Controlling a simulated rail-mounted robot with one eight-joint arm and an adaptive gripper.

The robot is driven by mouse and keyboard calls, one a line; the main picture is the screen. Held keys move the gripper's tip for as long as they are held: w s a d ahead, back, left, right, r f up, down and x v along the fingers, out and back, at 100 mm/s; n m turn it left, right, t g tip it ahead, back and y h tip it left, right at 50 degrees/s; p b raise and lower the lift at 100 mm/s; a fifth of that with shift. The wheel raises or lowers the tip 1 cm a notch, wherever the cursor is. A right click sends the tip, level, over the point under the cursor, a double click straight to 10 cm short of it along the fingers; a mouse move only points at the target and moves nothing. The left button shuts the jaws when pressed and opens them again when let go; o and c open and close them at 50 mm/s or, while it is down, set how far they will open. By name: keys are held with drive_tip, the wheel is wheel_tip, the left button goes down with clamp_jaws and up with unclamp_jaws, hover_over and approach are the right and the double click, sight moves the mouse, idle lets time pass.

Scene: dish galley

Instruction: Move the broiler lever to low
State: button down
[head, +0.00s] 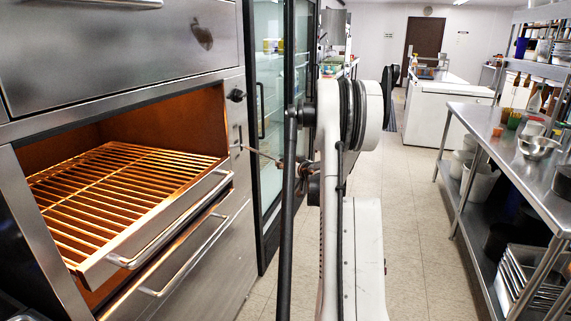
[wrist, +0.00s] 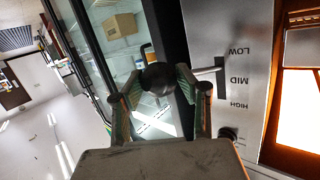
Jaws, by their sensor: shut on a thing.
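The broiler lever (head: 262,154) is a thin metal rod sticking out of the broiler's right front panel. In the wrist view the lever rod (wrist: 207,70) comes out of a slot beside the labels LOW, MID and HIGH. It sits between LOW and MID. The lever's round black knob (wrist: 158,77) is between the fingertips of my gripper (wrist: 157,82), which is shut on it. In the head view my gripper (head: 304,169) is at the rod's outer end, and the knob is hard to make out there.
The broiler's glowing rack (head: 120,190) is pulled out to the left, with handles below. A dark knob (head: 236,95) is above the lever. A glass-door fridge (head: 268,110) stands just behind. The steel table (head: 490,125) is across the clear aisle at right.

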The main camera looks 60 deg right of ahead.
drive_tip(key=shift+w+f, duration=0.1)
drive_tip(key=shift+f, duration=0.2)
drive_tip(key=c, duration=1.4)
unclamp_jaws()
drive_tip(key=shift+w+d+f, duration=0.15)
drive_tip(key=shift+w+f, duration=0.1)
drive_tip(key=shift+f, duration=0.05)
drive_tip(key=shift+o, duration=1)
drive_tip(key=shift+w+d+f, duration=0.15)
drive_tip(key=shift+s+r, duration=0.2)
drive_tip(key=shift+r, duration=0.1)
drive_tip(key=v, duration=1.2)
